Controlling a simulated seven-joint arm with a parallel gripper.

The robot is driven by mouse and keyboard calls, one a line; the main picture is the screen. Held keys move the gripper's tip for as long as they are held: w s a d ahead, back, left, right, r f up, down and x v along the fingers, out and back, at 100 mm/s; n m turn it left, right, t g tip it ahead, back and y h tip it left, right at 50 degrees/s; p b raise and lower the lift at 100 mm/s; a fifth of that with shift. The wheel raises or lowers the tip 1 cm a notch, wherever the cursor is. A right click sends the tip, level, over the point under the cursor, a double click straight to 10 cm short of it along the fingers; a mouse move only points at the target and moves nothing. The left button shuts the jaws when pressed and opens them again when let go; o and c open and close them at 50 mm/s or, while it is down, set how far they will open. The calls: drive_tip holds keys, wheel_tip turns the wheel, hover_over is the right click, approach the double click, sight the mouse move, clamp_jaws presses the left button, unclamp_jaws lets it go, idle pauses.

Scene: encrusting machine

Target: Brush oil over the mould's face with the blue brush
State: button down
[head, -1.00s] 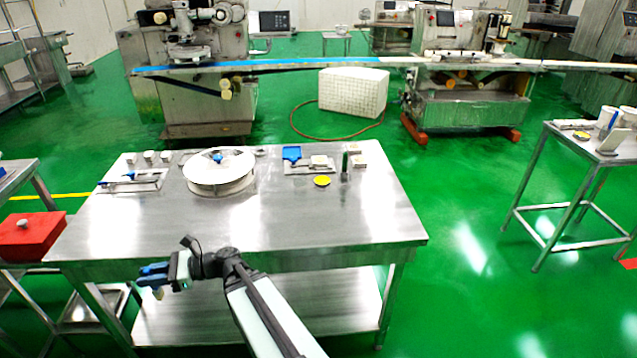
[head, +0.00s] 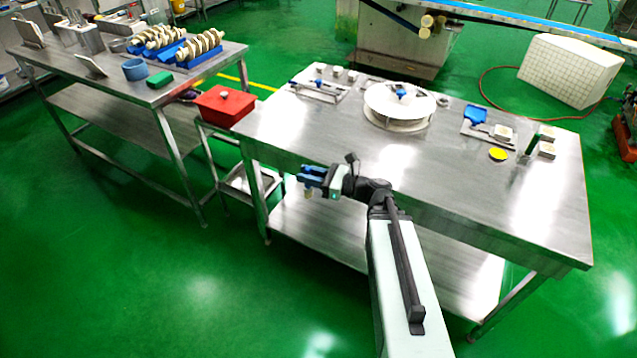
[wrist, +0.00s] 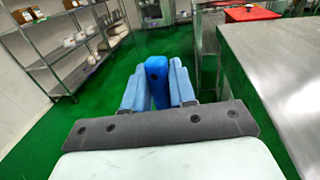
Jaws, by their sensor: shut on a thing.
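My gripper (head: 311,173) hangs in front of the near left corner of the middle steel table, apart from it. It is shut on the blue brush, whose handle (wrist: 157,78) stands between the two light blue fingers in the wrist view. The brush's pale tip (head: 309,193) points down below the fingers in the head view. I cannot tell for sure which thing is the mould. A white round drum (head: 397,107) with a small blue item on top stands at the back of the middle table.
The middle table's front (head: 300,130) is clear. At its right lie a blue scoop (head: 475,114) and a yellow dish (head: 498,154). A red box (head: 224,106) sits on a low stand. The left table holds blue racks of discs (head: 200,48) and a green block (head: 160,79).

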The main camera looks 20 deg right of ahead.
drive_tip(key=w+d+r+m+t+h, duration=0.2)
drive_tip(key=w+r+m+t+h, duration=0.25)
drive_tip(key=w, duration=0.55)
drive_tip(key=w+d+r+m+t+h, duration=0.2)
drive_tip(key=w+d+r+h, duration=0.25)
drive_tip(key=d, duration=0.35)
drive_tip(key=w+d+r+m+t+h, duration=0.1)
drive_tip(key=w+d+r+m+h, duration=0.1)
drive_tip(key=w+d+r+h, duration=0.45)
drive_tip(key=s+d+f+n+y, duration=0.15)
drive_tip(key=s+d, duration=0.25)
drive_tip(key=d, duration=0.9)
drive_tip(key=s+d+f+y, duration=0.15)
drive_tip(key=s+d, duration=0.25)
drive_tip(key=d, duration=0.8)
drive_tip(key=s+d+f+n+y, duration=0.1)
drive_tip(key=s+d, duration=0.7)
drive_tip(key=d, duration=0.3)
drive_tip(key=s+d+f+n, duration=0.1)
drive_tip(key=s+d, duration=0.8)
drive_tip(key=d, duration=0.2)
drive_tip(key=shift+w+f, duration=0.15)
drive_tip(key=shift+f, duration=1.25)
drive_tip(key=shift+w+f, duration=0.15)
drive_tip(key=shift+f, duration=1.25)
drive_tip(key=shift+f, duration=0.5)
